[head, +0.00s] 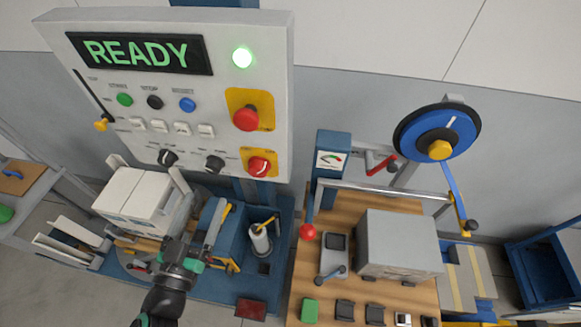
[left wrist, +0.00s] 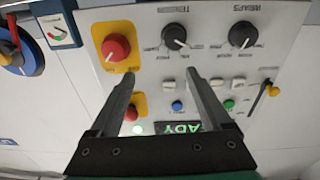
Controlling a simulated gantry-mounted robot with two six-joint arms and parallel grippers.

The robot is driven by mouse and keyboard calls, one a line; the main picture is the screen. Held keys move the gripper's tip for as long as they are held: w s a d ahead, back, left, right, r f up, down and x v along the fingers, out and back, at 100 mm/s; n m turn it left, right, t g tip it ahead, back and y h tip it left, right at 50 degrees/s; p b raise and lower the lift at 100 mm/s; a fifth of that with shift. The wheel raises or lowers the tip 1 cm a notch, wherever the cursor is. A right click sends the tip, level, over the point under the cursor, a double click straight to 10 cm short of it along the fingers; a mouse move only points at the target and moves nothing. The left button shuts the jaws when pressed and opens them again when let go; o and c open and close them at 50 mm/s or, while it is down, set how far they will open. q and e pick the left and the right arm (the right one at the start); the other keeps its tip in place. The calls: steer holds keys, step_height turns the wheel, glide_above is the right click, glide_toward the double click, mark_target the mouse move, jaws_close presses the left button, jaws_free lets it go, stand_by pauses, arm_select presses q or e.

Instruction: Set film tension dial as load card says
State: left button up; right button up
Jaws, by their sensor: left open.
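The control panel (head: 100,100) carries two black dials at its lower edge, the left dial (head: 168,157) and the right dial (head: 214,163). Their small labels are too blurred to read surely. In the left wrist view the panel is upside down, with the right dial (left wrist: 174,36) and the left dial (left wrist: 242,34) beyond the fingertips. My left gripper (head: 200,212) is below the panel, open and empty. Its fingers (left wrist: 161,76) are apart and point at the panel, touching neither dial. I cannot make out a load card. My right gripper is not in view.
The panel also has a READY display (head: 140,53), a lit green lamp (head: 242,57), red knobs on yellow plates (head: 246,118), coloured buttons and a yellow-tipped lever (head: 101,125). A wooden bench with a grey box (head: 400,240) and a blue wheel (head: 437,133) stand to the right.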

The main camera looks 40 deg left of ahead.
mark_target(212, 170)
arm_select(q)
steer(key=shift+g, duration=0.3)
steer(key=w+a+p, duration=0.2)
steer(key=w+a+f+p, duration=0.1)
steer(key=w+a+p, duration=0.1)
steer(key=a, duration=0.1)
steer(key=w+a+p, duration=0.2)
steer(key=shift+w+a+f, duration=0.1)
steer(key=shift+a+f, duration=0.15)
steer(key=shift+f, duration=0.05)
steer(key=shift+w+a+f+p, duration=0.15)
steer(key=shift+w+a+p, duration=0.1)
steer(key=shift+w+p, duration=0.1)
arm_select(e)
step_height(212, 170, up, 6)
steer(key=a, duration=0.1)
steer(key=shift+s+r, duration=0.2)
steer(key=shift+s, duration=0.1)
arm_select(q)
jaws_close()
